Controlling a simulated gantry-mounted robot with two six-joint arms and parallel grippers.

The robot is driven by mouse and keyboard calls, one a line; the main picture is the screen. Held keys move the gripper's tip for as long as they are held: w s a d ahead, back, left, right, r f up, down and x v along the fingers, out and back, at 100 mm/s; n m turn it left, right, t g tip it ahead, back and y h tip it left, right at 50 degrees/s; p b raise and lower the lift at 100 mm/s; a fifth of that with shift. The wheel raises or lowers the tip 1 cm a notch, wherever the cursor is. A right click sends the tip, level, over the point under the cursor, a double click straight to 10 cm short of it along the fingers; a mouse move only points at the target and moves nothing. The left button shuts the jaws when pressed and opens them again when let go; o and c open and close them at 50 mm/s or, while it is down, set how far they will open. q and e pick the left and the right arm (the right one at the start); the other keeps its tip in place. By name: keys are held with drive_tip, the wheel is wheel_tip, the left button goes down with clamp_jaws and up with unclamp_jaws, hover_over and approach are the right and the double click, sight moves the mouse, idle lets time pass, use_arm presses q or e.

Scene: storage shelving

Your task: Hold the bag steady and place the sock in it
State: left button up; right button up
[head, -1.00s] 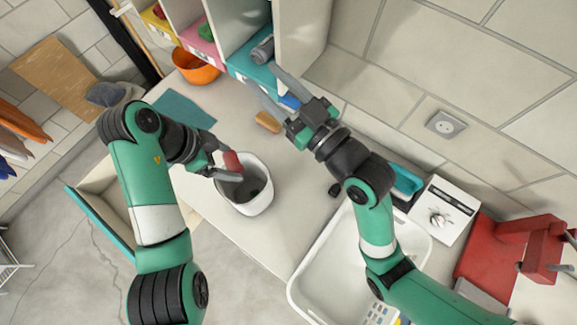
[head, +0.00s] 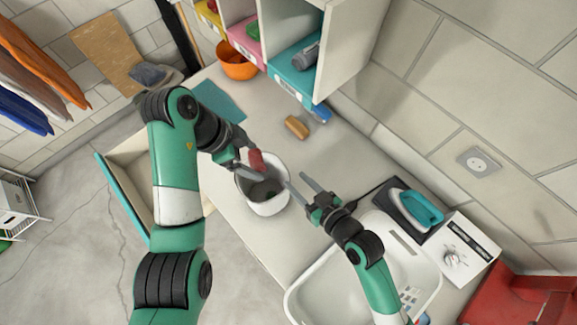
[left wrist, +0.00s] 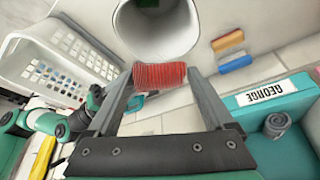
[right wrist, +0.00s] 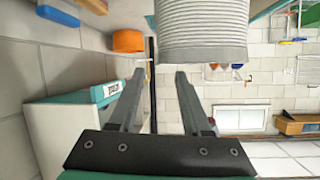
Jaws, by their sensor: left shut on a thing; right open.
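The white ribbed bag (head: 262,205) stands open like a bucket on the counter; it also fills the top of the right wrist view (right wrist: 203,35). My left gripper (head: 250,163) is shut on a red ribbed piece (left wrist: 160,75) at the bag's rim; I cannot tell whether it is part of the bag. My right gripper (head: 296,180) is open and empty, just right of the bag. A grey rolled bundle, which looks like a sock (head: 306,56), lies in the teal shelf compartment. It also shows in the left wrist view (left wrist: 276,125). The bag's inside is dark.
A white basket (head: 300,292) and an iron (head: 418,210) are at the right. A tan block (head: 297,127) and a blue piece (head: 321,113) lie below the shelf. An orange bowl (head: 237,68) and a teal mat (head: 218,101) lie further back.

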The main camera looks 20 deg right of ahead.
sight(281, 167)
drive_tip(key=x, duration=0.8)
drive_tip(key=shift+w+a+f, duration=0.1)
drive_tip(key=shift+w+a, duration=0.05)
drive_tip(key=shift+w, duration=0.15)
clamp_jaws()
